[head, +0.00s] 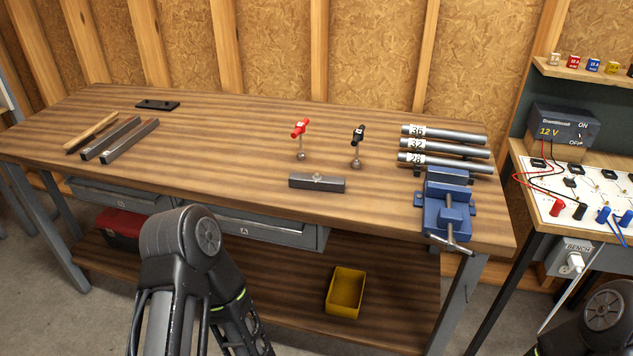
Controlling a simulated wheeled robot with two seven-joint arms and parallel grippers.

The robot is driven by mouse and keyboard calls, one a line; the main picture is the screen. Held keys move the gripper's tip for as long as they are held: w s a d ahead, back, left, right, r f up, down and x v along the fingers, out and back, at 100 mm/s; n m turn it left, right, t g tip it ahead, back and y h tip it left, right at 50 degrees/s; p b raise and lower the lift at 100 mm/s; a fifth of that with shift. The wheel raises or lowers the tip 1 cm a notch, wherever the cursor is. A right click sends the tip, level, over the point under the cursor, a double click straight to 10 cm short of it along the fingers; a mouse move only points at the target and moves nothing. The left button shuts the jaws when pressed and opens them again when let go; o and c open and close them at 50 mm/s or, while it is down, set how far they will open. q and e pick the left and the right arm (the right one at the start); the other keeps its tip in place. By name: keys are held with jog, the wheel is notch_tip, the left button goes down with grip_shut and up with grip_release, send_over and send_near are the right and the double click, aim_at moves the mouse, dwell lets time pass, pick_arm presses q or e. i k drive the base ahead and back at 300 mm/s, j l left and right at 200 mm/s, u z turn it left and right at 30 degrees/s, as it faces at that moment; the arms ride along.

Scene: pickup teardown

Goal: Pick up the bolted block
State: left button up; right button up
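The bolted block (330,185) is a short dark grey bar lying flat on the workbench (230,165), close to the front edge and right of centre. A small light bolt head (317,178) shows on its top face. Nothing touches the block. My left arm shows at the bottom, left of centre, in front of the bench, and its gripper is not in view. A part of my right arm shows in the bottom right corner, and its gripper is not in view either.
Behind the block stand a red-handled piece (300,129) and a black-handled piece (358,136). To its right are a blue vise (446,205) and labelled metal pipes (445,143). Grey bars (125,142) lie far left. A yellow bin (345,292) sits on the lower shelf. The bench's middle left is clear.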

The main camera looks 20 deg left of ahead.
aim_at(317, 182)
jog(key=i+j+z, duration=0.1)
jog(key=j+z, duration=0.85)
jog(key=i+l, duration=0.05)
jog(key=l, duration=0.05)
